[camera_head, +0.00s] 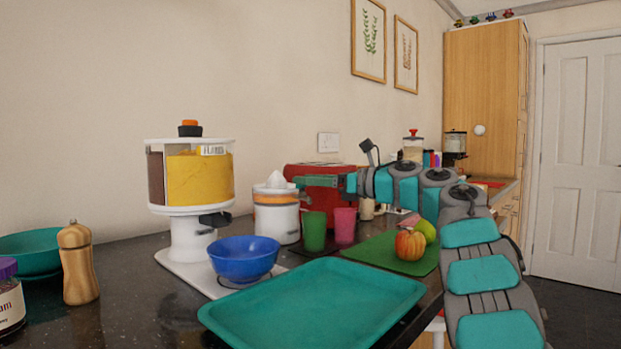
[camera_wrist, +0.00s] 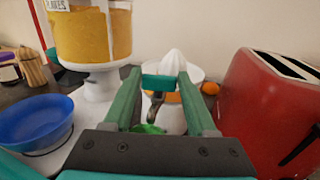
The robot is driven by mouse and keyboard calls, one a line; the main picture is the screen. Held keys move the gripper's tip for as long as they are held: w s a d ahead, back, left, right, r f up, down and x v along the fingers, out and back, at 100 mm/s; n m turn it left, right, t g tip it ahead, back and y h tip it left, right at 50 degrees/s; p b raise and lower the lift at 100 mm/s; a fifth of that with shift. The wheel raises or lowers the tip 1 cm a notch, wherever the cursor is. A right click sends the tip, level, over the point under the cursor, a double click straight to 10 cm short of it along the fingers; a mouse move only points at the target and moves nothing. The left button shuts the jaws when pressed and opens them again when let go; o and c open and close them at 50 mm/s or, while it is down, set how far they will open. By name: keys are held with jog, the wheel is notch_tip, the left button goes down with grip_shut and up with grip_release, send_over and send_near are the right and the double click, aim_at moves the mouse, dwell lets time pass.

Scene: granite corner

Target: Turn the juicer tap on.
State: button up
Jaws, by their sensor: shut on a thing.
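The juicer (camera_head: 276,212) is white with an orange band and a pointed white cone; it stands on the counter left of the red toaster. In the wrist view the juicer (camera_wrist: 172,72) is straight ahead, its cone above my fingers. Its tap (camera_wrist: 157,84) shows as a teal piece with a dark metal spout below it. My green-fingered gripper (camera_head: 298,182) reaches from the right to the juicer's front. In the wrist view my gripper (camera_wrist: 160,85) has a finger on each side of the teal piece and is shut on it. In the head view the tap is not distinguishable.
A green cup (camera_head: 314,231) and a pink cup (camera_head: 345,226) stand below my gripper. The red toaster (camera_wrist: 272,105) is close on the right. A cereal dispenser (camera_head: 198,180) and blue bowl (camera_head: 243,258) are left. A teal tray (camera_head: 312,302) lies in front.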

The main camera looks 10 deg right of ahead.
jog(key=shift+r, duration=0.2)
jog(key=shift+w+n+g+p, duration=0.1)
jog(key=shift+n+g+p, duration=0.2)
jog(key=shift+g, duration=0.1)
jog(key=shift+y, duration=0.3)
jog(key=shift+d+f+g, duration=0.1)
jog(key=shift+f+g, duration=0.15)
jog(key=shift+g, duration=0.05)
jog(key=o, duration=1.4)
jog(key=shift+c, duration=0.2)
jog(key=shift+d, duration=0.15)
jog(key=b+v, duration=0.1)
jog(key=v, duration=0.6)
jog(key=shift+s+d, duration=0.25)
jog(key=shift+s, duration=0.05)
